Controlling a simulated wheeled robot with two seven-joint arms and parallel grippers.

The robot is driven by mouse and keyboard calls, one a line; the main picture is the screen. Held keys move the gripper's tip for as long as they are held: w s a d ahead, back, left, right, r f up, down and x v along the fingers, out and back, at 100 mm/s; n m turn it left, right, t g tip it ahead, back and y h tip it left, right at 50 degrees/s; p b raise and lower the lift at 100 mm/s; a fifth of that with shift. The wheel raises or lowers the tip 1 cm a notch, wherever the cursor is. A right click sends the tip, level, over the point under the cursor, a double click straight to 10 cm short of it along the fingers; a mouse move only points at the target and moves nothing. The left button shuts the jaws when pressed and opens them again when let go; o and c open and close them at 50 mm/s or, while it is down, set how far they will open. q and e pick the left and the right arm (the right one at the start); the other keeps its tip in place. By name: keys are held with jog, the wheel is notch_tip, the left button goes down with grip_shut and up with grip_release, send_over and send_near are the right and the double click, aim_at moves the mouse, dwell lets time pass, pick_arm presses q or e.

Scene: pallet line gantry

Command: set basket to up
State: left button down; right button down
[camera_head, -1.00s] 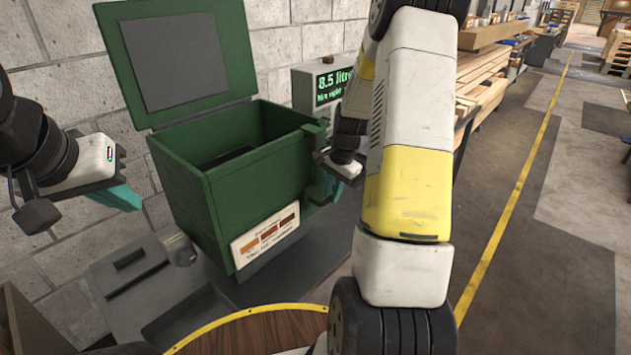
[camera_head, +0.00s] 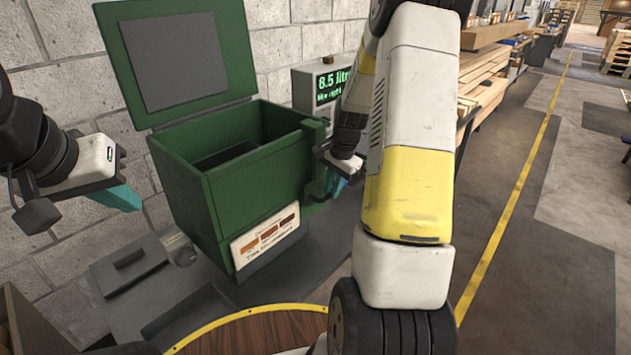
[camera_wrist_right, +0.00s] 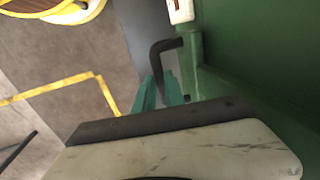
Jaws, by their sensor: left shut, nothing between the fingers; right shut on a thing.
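A green box-shaped machine (camera_head: 235,190) stands by the wall with its lid (camera_head: 180,60) raised. A dark, flat-looking shape (camera_head: 225,156) shows inside; I cannot tell whether it is the basket. My right gripper (camera_head: 335,184) is at the machine's right side, next to a green bracket (camera_head: 312,192). In the right wrist view, a dark bent lever (camera_wrist_right: 158,62) comes off the green side, and my right gripper (camera_wrist_right: 160,95) is shut on it, the grip partly hidden. My left gripper (camera_head: 128,199) is shut and empty, left of the machine and apart from it.
A grey display box (camera_head: 325,85) with green text stands behind the machine. A grey bench (camera_head: 125,275) lies below left. A round wooden top with a yellow rim (camera_head: 255,335) is in front. Timber racks (camera_head: 485,80) stand at the right; the floor beyond is open.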

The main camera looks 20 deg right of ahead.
notch_tip(320, 180, up, 12)
jog(key=shift+w+r, duration=0.1)
jog(key=shift+r, duration=0.05)
jog(key=c, duration=1.5)
grip_release()
jog(key=shift+c, duration=0.2)
jog(key=shift+o, duration=0.7)
notch_tip(320, 180, up, 8)
jog(key=s, duration=0.1)
jog(key=shift+s+d+f, duration=0.25)
jog(key=shift+d, duration=0.15)
